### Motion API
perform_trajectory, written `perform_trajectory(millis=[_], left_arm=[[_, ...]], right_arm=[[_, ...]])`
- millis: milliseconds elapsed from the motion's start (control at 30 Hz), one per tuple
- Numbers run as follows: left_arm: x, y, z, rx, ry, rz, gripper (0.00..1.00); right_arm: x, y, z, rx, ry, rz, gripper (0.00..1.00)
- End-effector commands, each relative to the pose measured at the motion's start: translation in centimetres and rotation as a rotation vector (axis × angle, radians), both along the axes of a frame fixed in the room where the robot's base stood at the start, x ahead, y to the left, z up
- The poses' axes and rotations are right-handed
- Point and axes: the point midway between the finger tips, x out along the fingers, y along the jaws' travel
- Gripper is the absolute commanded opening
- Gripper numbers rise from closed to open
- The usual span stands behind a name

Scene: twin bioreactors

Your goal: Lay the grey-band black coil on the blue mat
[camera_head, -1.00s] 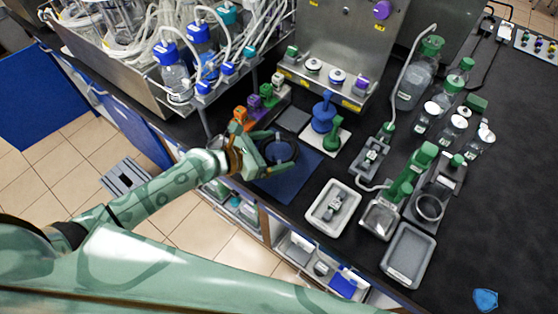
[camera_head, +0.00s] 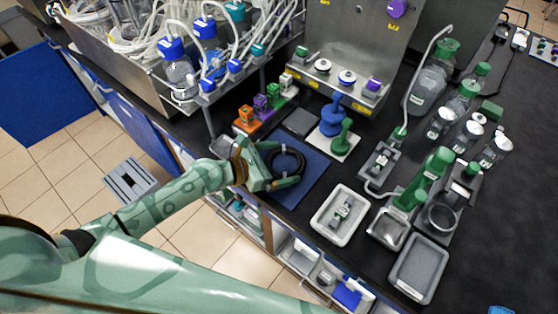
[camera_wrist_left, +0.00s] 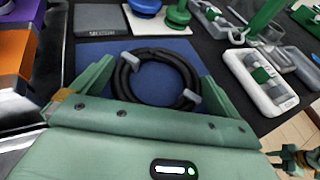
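The black coil (camera_head: 301,165) is a ring with light grey bands. It lies flat on the blue mat (camera_head: 314,172), and the mat shows through its middle. In the left wrist view the coil (camera_wrist_left: 187,73) sits between my spread fingers, with a grey band on each side and the mat (camera_wrist_left: 157,85) under it. My left gripper (camera_head: 284,163) is open around the coil; small gaps seem to separate fingers and coil. A greenish part at the lower right of the wrist view may be my right gripper; its fingers are unclear.
Orange, purple and green blocks (camera_head: 262,104) stand behind the mat. A dark grey plate (camera_head: 299,121) and a white plate with blue and green pieces (camera_head: 346,146) lie beyond it. A white tray (camera_head: 340,214) stands to the right. The bench's front edge is close to the mat.

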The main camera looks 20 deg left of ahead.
Motion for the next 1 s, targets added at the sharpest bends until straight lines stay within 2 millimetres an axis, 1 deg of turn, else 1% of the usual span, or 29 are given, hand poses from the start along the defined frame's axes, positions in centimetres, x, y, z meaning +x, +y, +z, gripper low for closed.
perform_trajectory(millis=[67, 167, 400, 500, 600, 733, 1000], left_arm=[[-0.1, 0.1, 0.5, 0.001, -0.001, 0.000, 1.00], [-1.1, 1.2, 0.8, 0.002, 0.001, 0.001, 1.00], [-5.0, 4.9, 2.6, 0.003, 0.002, -0.001, 1.00], [-6.4, 6.2, 3.4, 0.001, 0.003, -0.003, 1.00], [-7.3, 7.2, 3.8, 0.000, 0.002, -0.001, 1.00], [-8.0, 7.8, 4.3, 0.000, 0.000, -0.001, 1.00], [-8.0, 7.9, 4.4, -0.001, 0.000, -0.001, 1.00]], right_arm=[[0.1, 0.0, 0.4, 0.001, -0.002, 0.000, 0.36], [0.1, 0.0, 0.5, 0.000, -0.003, 0.000, 0.36], [0.1, 0.0, 0.5, 0.000, -0.003, 0.000, 0.36], [0.1, 0.0, 0.4, 0.001, -0.002, 0.000, 0.36], [0.0, 0.0, 0.2, 0.000, -0.001, 0.000, 0.36], [0.0, 0.0, 0.1, 0.000, -0.001, 0.000, 0.36], [0.0, 0.0, 0.1, 0.000, 0.000, 0.000, 0.36]])
